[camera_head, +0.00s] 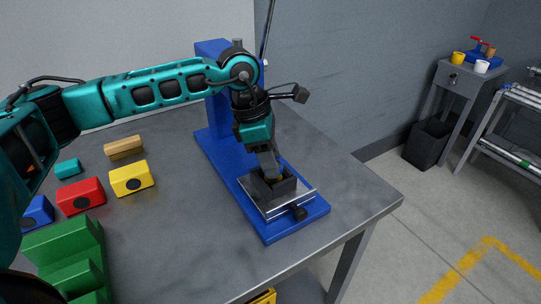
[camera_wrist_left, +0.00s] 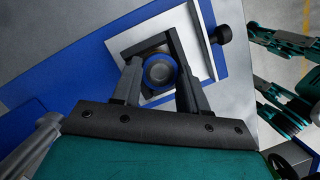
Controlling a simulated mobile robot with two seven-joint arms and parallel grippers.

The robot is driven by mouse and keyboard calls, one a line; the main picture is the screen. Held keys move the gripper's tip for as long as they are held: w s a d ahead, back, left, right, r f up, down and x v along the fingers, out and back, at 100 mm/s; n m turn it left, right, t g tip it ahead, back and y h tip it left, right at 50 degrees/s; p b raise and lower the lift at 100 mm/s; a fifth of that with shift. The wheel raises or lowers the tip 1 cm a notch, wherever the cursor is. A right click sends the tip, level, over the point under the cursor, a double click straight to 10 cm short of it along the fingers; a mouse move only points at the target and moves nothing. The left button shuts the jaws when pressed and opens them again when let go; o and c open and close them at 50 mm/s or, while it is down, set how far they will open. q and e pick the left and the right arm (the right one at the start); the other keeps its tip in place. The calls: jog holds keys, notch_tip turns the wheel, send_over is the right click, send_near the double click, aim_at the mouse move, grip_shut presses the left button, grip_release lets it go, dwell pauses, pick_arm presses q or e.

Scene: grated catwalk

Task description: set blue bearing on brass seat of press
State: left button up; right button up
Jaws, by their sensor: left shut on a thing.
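The blue press (camera_head: 217,110) stands on the grey table, with a silver plate (camera_head: 262,208) on its base. A dark square-walled holder (camera_head: 288,190) sits on the plate. My left gripper (camera_head: 273,178) points down into this holder. In the left wrist view the gripper (camera_wrist_left: 159,82) is shut on the blue bearing (camera_wrist_left: 158,69), a blue ring with a grey middle between the fingertips. The holder's dark walls frame the bearing. The brass seat is hidden, and I cannot tell whether the bearing touches it.
Red (camera_head: 80,196), yellow (camera_head: 132,178) and blue (camera_head: 37,213) blocks with dark round spots, a teal block (camera_head: 68,168), a wooden block (camera_head: 124,147) and a green stepped stand (camera_head: 66,258) occupy the table's left. The front right tabletop is clear. A small side table (camera_head: 463,87) stands far right.

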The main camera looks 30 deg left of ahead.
pick_arm(q)
jog(key=shift+f+b, duration=0.45)
jog(key=shift+f, duration=0.15)
jog(key=shift+r, duration=0.1)
jog(key=o, duration=1.6)
jog(key=shift+c, duration=0.2)
jog(key=shift+r+p, duration=2.65)
jog(key=shift+r, duration=1.4)
jog(key=shift+f, duration=0.1)
